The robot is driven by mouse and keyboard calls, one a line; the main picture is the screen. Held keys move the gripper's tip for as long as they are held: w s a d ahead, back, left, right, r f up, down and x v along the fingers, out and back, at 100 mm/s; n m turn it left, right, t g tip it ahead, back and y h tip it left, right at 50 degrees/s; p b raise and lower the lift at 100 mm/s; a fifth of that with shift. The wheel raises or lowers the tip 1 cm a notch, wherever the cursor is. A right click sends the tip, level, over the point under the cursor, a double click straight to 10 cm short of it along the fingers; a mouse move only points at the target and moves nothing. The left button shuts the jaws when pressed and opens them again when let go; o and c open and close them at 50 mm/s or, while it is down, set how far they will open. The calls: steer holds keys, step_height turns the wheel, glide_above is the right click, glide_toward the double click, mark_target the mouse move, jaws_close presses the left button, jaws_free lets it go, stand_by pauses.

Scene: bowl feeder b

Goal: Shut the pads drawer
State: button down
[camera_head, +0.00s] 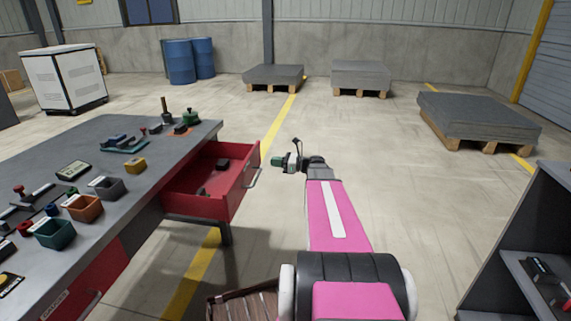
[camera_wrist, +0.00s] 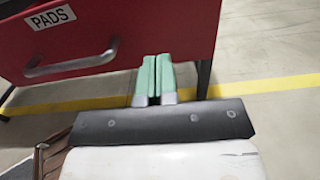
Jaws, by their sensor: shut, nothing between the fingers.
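The red pads drawer (camera_head: 222,178) stands pulled out from the right side of the grey workbench, with a few small dark items inside. In the wrist view its red front (camera_wrist: 180,25) fills the upper left, with a white PADS label (camera_wrist: 50,18) and a metal bar handle (camera_wrist: 72,66). The handle (camera_head: 252,177) also shows in the head view. My gripper (camera_head: 284,162) is to the right of the drawer front. In the wrist view its green fingers (camera_wrist: 153,78) are together and empty, right of the handle. I cannot tell whether they touch the drawer front.
The grey workbench (camera_head: 75,140) at left carries several bins and tools. A dark shelf unit (camera_head: 515,240) stands at right. A brown slatted crate (camera_head: 243,303) is below my arm. Open floor lies beyond my gripper, with pallets (camera_head: 480,118) further back.

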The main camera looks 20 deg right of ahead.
mark_target(256, 160)
steer(key=shift+x, duration=3.05)
steer(key=x, duration=2.4)
steer(key=shift+w+a, duration=0.15)
